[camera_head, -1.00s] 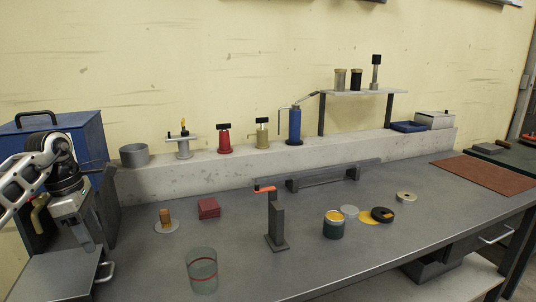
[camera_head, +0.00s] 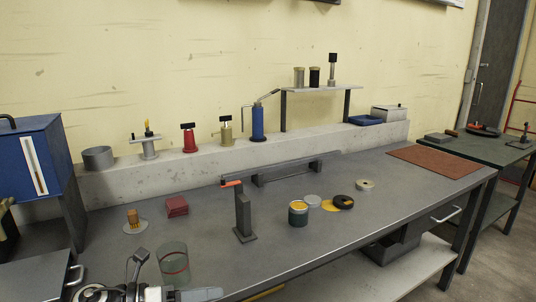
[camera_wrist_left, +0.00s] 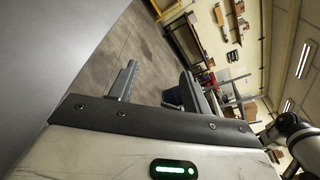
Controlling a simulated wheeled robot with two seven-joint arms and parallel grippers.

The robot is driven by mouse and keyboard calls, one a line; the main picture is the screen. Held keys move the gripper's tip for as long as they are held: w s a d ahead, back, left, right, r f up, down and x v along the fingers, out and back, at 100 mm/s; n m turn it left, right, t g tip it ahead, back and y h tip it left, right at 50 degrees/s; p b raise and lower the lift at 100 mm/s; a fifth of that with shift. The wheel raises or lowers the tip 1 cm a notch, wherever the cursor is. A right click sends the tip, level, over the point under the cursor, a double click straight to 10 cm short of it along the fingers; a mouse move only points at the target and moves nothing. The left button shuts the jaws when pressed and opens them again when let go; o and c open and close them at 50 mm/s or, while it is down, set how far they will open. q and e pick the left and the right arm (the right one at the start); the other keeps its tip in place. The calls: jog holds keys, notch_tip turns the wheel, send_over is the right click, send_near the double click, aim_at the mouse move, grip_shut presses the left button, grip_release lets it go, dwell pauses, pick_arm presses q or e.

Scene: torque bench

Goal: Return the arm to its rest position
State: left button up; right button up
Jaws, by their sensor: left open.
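My left arm and gripper (camera_head: 205,294) show at the bottom edge of the head view, low and in front of the bench's near side, partly cut off by the frame. In the left wrist view the left gripper (camera_wrist_left: 158,80) is open, with its two fingers apart and nothing between them. The wrist camera looks out over the floor and the room. My right gripper is in neither view.
A glass jar (camera_head: 173,262) stands just beyond the left gripper in the picture. A blue cabinet (camera_head: 38,160) is at left.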

pick_arm(q)
jog(key=s+a+f+m+t+y, duration=0.1)
jog(key=s+f+m+y, duration=0.5)
jog(key=m, duration=1)
jog(key=s+a+f+m+t+y, duration=0.1)
jog(key=s+f+m+t+y, duration=0.2)
jog(key=s+f+m+y, duration=0.3)
jog(key=s+f+m, duration=0.5)
jog(key=s+m, duration=0.2)
jog(key=m, duration=0.4)
jog(key=shift+t, duration=0.4)
